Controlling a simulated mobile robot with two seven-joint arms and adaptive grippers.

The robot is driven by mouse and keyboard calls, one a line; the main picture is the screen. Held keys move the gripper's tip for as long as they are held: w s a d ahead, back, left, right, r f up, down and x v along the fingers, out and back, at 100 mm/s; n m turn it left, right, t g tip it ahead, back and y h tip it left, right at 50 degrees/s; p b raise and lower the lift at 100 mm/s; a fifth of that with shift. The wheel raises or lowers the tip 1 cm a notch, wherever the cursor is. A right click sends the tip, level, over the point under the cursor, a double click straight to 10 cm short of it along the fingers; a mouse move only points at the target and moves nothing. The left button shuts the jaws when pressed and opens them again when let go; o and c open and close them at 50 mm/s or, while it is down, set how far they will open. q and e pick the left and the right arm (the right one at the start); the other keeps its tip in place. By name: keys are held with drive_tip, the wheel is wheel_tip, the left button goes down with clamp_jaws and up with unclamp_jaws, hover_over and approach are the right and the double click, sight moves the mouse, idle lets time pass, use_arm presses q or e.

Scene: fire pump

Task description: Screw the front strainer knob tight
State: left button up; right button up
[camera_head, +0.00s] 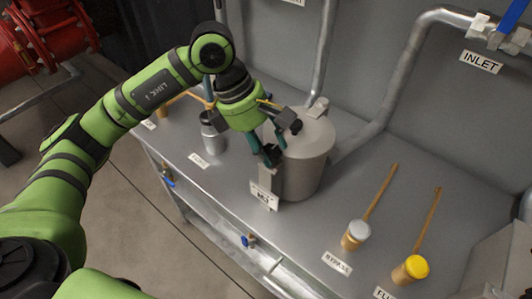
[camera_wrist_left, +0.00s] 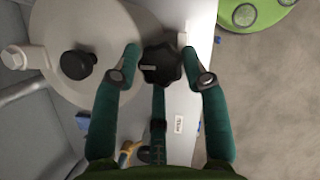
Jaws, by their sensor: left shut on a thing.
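The front strainer knob (camera_wrist_left: 162,64) is black and lobed, beside the rim of the grey strainer canister (camera_head: 306,165) in the left wrist view. My left gripper (camera_wrist_left: 161,57) is shut on this knob, with one teal finger on each side. In the head view the left gripper (camera_head: 268,146) points down at the front of the canister, and the fingers and arm hide much of the knob. A second black knob (camera_wrist_left: 78,64) stands on the canister lid, apart from the fingers. My right gripper is not in view.
The canister stands on a grey metal bench. Pipes (camera_head: 400,80) rise behind.

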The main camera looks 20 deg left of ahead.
use_arm(q)
drive_tip(key=shift+d, duration=0.15)
drive_tip(key=o, duration=1.1)
drive_tip(key=shift+c, duration=0.2)
drive_tip(key=shift+o, duration=0.2)
drive_tip(key=shift+r, duration=0.1)
drive_tip(key=shift+r, duration=0.15)
drive_tip(key=v, duration=1.1)
drive_tip(key=shift+r, duration=0.35)
drive_tip(key=shift+s, duration=0.1)
